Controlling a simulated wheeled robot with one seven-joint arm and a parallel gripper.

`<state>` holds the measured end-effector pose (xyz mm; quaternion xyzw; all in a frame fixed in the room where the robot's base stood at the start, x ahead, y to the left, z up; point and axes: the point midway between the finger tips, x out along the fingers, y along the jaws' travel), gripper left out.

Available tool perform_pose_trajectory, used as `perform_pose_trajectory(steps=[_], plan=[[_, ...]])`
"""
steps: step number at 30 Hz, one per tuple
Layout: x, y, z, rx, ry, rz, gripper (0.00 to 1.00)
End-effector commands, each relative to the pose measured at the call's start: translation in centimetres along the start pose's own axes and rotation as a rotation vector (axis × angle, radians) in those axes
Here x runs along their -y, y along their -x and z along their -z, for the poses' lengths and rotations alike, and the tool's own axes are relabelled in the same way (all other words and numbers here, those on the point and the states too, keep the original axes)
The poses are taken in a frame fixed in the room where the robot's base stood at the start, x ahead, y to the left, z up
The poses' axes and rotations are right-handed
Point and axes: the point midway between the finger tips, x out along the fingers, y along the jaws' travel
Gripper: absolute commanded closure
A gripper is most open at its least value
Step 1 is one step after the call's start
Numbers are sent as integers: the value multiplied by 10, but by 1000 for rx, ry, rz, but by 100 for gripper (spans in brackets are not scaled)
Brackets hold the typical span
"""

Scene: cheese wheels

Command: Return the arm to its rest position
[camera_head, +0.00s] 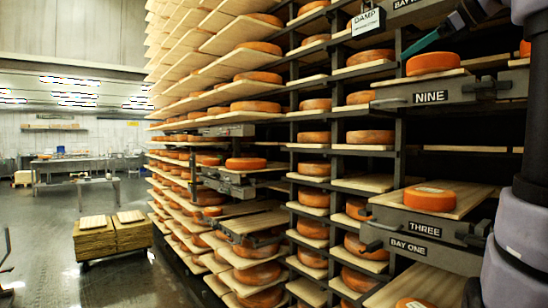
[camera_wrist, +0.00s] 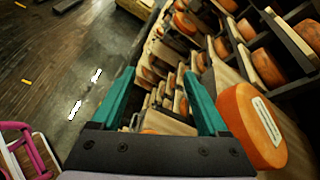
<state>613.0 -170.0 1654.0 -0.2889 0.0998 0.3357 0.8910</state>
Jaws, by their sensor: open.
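My gripper (camera_wrist: 159,73) shows in the wrist view with its two teal fingers spread apart and nothing between them. In the head view a teal finger of my gripper (camera_head: 424,43) is at the upper right, just above an orange cheese wheel (camera_head: 432,63) on the board labelled NINE (camera_head: 431,97). Part of my arm (camera_head: 515,215) runs down the right edge of the head view and hides part of the rack there. In the wrist view a labelled cheese wheel (camera_wrist: 250,125) lies close to the right finger; I cannot tell whether they touch.
A tall rack (camera_head: 399,150) of boards and cheese wheels fills the middle and right. A wheel (camera_head: 430,196) sits on the board marked THREE (camera_head: 424,229). A DAMP sign (camera_head: 367,21) hangs near the gripper. Open floor (camera_head: 45,230), a board stack (camera_head: 112,238) and a table (camera_head: 75,163) lie left.

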Motion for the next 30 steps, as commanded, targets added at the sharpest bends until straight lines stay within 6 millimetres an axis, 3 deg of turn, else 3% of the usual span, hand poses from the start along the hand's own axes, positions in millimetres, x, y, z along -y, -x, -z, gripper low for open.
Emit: perform_pose_trajectory(steps=[6, 12, 15, 18, 21, 30], plan=[[-131, -56, 62, -219, 535, -192, 23], [-244, -73, 139, -337, 1181, -425, 23], [-280, -73, 170, -351, 1452, -515, 23], [-301, -73, 189, -351, 1633, -572, 23], [-309, -73, 197, -350, 1714, -596, 23], [-309, -73, 199, -350, 1722, -599, 23]])
